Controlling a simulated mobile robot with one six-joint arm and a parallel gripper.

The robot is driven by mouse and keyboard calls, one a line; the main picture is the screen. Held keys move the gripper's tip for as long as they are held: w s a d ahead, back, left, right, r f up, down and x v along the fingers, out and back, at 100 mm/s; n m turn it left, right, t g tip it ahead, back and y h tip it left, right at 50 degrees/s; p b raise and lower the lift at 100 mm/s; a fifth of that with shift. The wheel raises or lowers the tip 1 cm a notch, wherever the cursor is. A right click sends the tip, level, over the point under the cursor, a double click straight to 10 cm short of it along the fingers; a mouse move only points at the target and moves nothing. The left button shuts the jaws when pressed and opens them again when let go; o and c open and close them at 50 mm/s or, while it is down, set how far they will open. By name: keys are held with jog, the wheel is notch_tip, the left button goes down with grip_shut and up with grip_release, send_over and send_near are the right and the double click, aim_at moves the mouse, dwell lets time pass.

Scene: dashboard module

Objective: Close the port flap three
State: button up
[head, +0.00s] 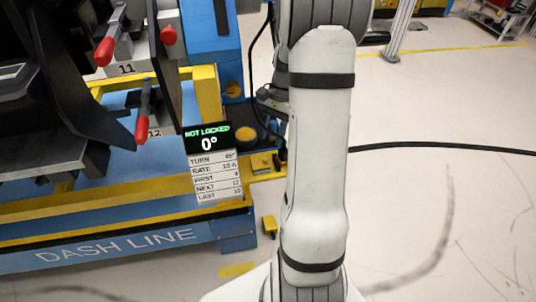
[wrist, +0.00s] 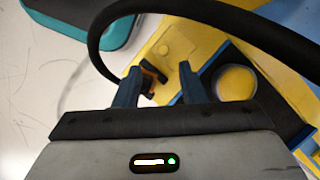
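I cannot make out a port flap marked three in either view. My gripper (wrist: 158,84) shows in the wrist view with its two blue fingers apart and nothing between them. It points down at yellow parts near the base of the blue and yellow fixture (head: 130,212). In the head view my arm hides part of the gripper. On the fixture, red-handled levers show, one by label 11 (head: 127,69) and one by label 12 (head: 155,133). A display (head: 208,138) reads NOT LOCKED, 0°.
A round yellow button (wrist: 237,82) lies right of my fingers in the wrist view. A black cable (wrist: 205,10) arches across that view. White list plates (head: 216,175) hang below the display. Open floor (head: 440,220) lies to the right.

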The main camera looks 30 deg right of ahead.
aim_at(265, 158)
jog(key=b+x, duration=0.1)
jog(key=x, duration=0.3)
jog(key=b+x, duration=0.1)
jog(key=x, duration=0.2)
jog(key=shift+w+a+f, duration=0.1)
jog(key=shift+w+f, duration=0.05)
jog(key=shift+f, duration=0.2)
grip_shut()
